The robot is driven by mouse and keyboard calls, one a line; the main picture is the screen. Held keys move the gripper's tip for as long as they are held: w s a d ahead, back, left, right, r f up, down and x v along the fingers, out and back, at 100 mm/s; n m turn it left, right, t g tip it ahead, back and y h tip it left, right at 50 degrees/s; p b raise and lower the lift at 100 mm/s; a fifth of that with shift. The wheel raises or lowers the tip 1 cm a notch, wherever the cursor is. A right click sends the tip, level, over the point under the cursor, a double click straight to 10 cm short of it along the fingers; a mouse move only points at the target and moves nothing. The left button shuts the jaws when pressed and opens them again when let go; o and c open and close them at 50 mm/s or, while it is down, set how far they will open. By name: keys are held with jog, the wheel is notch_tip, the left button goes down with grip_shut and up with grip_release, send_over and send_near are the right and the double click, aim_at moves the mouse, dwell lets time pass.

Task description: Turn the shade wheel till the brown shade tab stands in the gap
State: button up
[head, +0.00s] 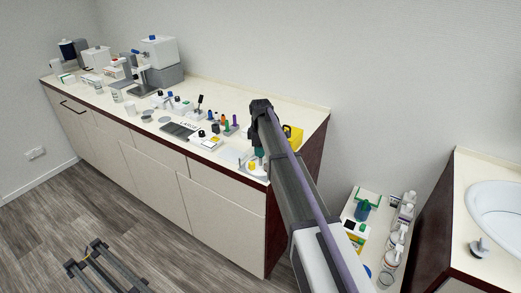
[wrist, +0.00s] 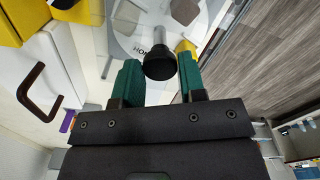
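My gripper (head: 259,155) hangs over the near right end of the counter. In the wrist view my gripper (wrist: 158,66) has its two green fingers apart, with a black round knob (wrist: 160,63) on a metal post showing between their tips. I cannot tell whether either finger touches the knob. Behind it is a pale round disc (wrist: 122,49) with partly hidden lettering and grey patches, which looks like the shade wheel. A yellow piece (wrist: 185,46) shows beside the right fingertip; the yellow piece (head: 252,166) also shows in the head view.
A yellow box (head: 293,136) stands just behind my arm on the counter. Several small coloured pegs and a dark tray (head: 180,130) lie to the left. A white cart (head: 364,196) with bottles stands right of the counter, before a sink (head: 497,207).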

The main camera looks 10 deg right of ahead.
jog(key=c, duration=0.5)
jog(key=shift+m, duration=7.1)
jog(key=o, duration=0.9)
jog(key=shift+o, duration=0.2)
